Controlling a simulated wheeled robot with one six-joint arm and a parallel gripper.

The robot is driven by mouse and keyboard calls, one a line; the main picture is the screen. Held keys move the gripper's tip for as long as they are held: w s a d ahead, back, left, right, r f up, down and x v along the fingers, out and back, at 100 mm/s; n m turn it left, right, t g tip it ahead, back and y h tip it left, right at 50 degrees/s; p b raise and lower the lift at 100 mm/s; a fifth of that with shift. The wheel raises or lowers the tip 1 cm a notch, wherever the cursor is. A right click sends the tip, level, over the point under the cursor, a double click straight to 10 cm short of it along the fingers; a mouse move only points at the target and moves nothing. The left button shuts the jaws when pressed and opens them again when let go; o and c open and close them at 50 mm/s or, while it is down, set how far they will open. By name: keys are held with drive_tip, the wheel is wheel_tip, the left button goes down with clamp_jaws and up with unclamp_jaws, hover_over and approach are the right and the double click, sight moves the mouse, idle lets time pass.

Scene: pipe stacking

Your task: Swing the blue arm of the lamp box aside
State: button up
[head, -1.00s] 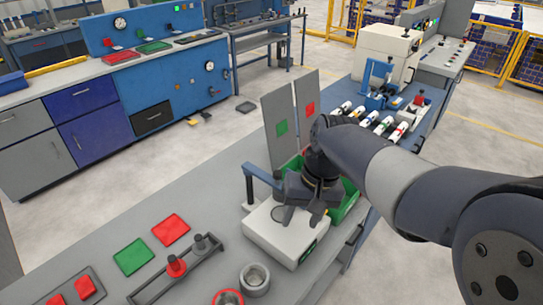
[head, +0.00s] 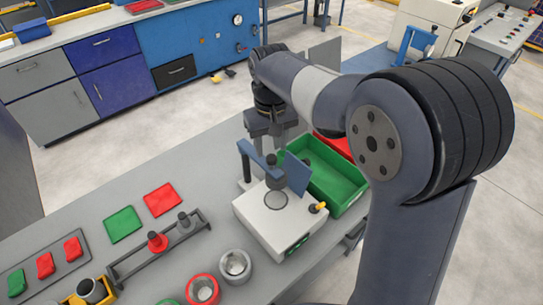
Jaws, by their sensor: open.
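The lamp box is a low white box (head: 272,222) on the grey bench, with a thin ring drawn on its top. Its blue arm (head: 257,155) runs from a dark post at the box's left-rear corner towards the right, over the box. A dark round lamp part (head: 275,181) and a tilted blue plate (head: 297,174) show at its right end. My gripper (head: 268,143) points down just behind the blue arm, with its fingers apart and nothing seen between them. The fingertips are partly hidden by the arm, so I cannot tell whether they touch it.
A green bin (head: 335,186) stands right behind the box, with a red bin (head: 336,145) beyond it.

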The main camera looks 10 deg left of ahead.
sight(271, 157)
drive_tip(key=shift+f, duration=2.7)
drive_tip(key=shift+c, duration=0.6)
clamp_jaws()
